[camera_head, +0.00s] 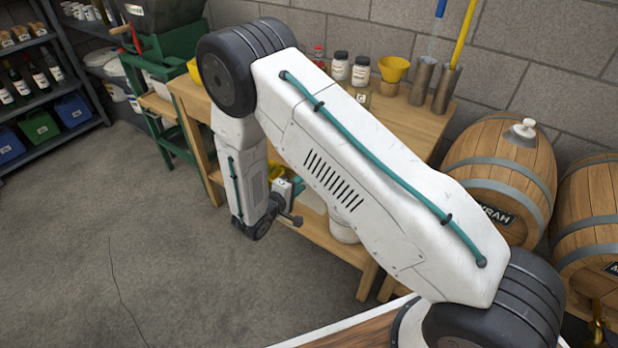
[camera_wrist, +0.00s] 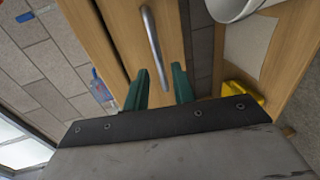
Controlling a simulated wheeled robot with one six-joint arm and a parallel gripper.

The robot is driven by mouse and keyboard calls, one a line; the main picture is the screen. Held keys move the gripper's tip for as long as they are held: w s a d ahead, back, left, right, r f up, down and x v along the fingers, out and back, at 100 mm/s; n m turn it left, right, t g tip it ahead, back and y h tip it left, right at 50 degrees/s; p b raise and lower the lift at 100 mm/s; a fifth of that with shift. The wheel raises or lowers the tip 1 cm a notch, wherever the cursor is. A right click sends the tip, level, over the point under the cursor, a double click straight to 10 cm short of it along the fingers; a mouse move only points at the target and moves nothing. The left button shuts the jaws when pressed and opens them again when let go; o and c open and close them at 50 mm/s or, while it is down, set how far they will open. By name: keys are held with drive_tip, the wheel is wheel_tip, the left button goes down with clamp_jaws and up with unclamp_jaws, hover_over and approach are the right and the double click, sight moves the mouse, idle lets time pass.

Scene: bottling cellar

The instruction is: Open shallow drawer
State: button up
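In the wrist view, a metal bar handle (camera_wrist: 151,38) runs along a light wooden front (camera_wrist: 113,30), which I take to be the drawer front. My gripper (camera_wrist: 161,68) has two dark green fingers, set apart. The near end of the handle appears between them, with a gap on both sides; I cannot tell how deep it sits. In the head view my gripper (camera_head: 292,203) is low at the front of the wooden bench (camera_head: 415,128). My arm hides most of the bench front, and the handle cannot be made out there.
Jars (camera_head: 340,66), a yellow funnel (camera_head: 393,68) and metal cylinders (camera_head: 422,80) stand on the bench. Wooden barrels (camera_head: 503,165) stand at right. A green-framed machine (camera_head: 178,50) and shelves (camera_head: 45,85) are at left. The floor at front left is clear.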

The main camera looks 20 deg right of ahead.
drive_tip(key=x, duration=0.5)
drive_tip(key=shift+d, duration=0.15)
clamp_jaws()
drive_tip(key=shift+s, duration=0.1)
